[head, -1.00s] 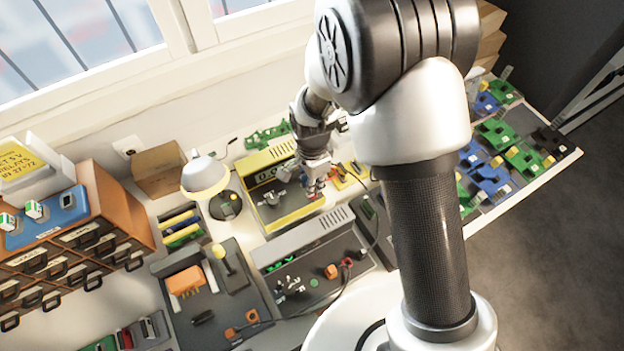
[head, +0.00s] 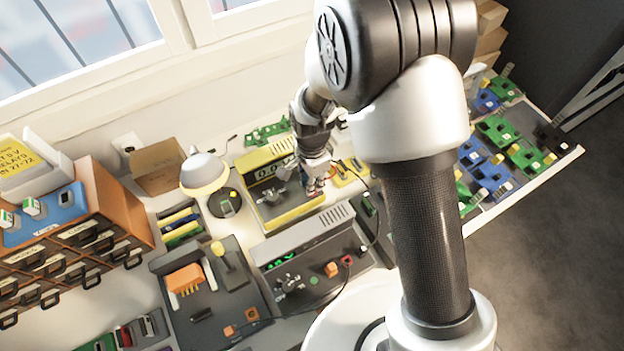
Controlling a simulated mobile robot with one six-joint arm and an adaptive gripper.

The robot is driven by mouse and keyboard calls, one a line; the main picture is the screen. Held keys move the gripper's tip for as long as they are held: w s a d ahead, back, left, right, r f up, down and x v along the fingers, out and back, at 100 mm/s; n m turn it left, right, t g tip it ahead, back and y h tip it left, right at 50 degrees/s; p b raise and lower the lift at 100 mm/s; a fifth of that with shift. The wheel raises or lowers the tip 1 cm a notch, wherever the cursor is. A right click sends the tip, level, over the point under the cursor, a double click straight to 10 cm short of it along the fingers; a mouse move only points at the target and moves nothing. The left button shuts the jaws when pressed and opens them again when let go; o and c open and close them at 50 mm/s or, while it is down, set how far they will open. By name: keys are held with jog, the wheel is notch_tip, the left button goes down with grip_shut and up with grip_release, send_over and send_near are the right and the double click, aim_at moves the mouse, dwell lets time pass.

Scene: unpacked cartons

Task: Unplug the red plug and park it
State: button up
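My gripper (head: 316,184) points down over the right front part of the yellow bench instrument (head: 300,214), which has a lit display. Small reddish spots show at its fingertips, but I cannot tell whether they are a plug, a socket or part of the gripper. I also cannot tell whether the fingers are open or shut. A red plug or socket (head: 347,261) shows on the panel of the grey unit (head: 310,240) in front, with a dark cable beside it. An orange block (head: 331,269) is next to it. No parking place can be made out for certain.
A white-shaded lamp (head: 204,172) stands left of the yellow instrument. A dark tray (head: 232,306) with orange parts lies front left, and a drawer cabinet (head: 70,243) is farther left. Green and blue boards (head: 497,150) cover the right end. Dark cables cross the bench near the grey unit.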

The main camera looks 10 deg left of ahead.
jog(key=shift+f+b, duration=0.55)
jog(key=shift+f, duration=0.15)
dwell(1.4)
jog(key=o, duration=0.9)
notch_tip(320, 180, up, 12)
jog(key=shift+r, duration=0.1)
dwell(0.5)
